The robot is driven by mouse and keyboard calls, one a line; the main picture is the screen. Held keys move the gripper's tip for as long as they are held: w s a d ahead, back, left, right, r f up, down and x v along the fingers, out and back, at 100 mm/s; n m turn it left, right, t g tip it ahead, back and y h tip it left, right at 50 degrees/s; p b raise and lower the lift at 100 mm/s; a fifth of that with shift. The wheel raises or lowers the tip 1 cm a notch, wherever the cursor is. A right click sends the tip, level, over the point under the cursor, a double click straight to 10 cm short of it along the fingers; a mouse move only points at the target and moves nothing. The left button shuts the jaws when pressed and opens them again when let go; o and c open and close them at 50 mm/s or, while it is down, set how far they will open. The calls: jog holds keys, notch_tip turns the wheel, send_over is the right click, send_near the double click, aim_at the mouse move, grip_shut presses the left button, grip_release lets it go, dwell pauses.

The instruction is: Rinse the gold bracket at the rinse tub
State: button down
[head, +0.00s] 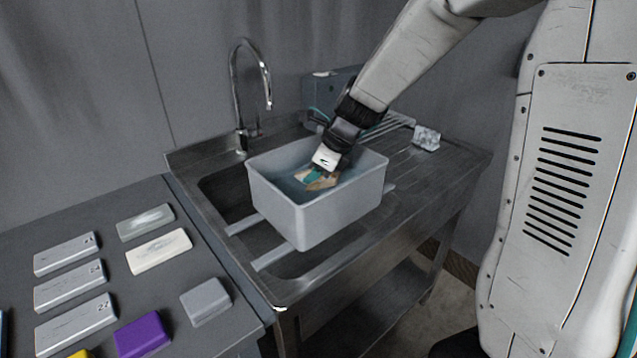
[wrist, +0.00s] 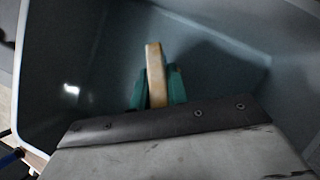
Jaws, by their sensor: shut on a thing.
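The rinse tub (head: 318,223) is a light grey open box on rails over the steel sink. My gripper (head: 318,176) reaches down inside the tub, with its green fingers shut on the gold bracket (head: 327,182). In the wrist view my gripper (wrist: 158,88) holds the bracket (wrist: 154,62), a narrow tan-gold bar, between the two green fingers. The tub (wrist: 28,75) surrounds them there, with a bright glint on its inner surface. The bracket's lower part is hidden, and I cannot tell whether it touches the water or the tub floor.
The steel sink (head: 215,190) has a curved faucet (head: 243,95) behind it and a drainboard at right with a crumpled cloth-like item (head: 426,138). On the left bench (head: 105,225) lie several grey blocks, a cream block (head: 158,251) and a purple block (head: 142,336).

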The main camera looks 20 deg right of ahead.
jog(key=shift+r, duration=0.1)
dwell(0.3)
notch_tip(320, 180, up, 15)
jog(key=shift+f, duration=0.2)
dwell(1.2)
jog(key=shift+r, duration=0.1)
dwell(1.9)
notch_tip(320, 180, up, 4)
jog(key=shift+f, duration=0.1)
dwell(0.4)
jog(key=shift+f, duration=0.15)
dwell(0.6)
jog(key=shift+f, duration=3.9)
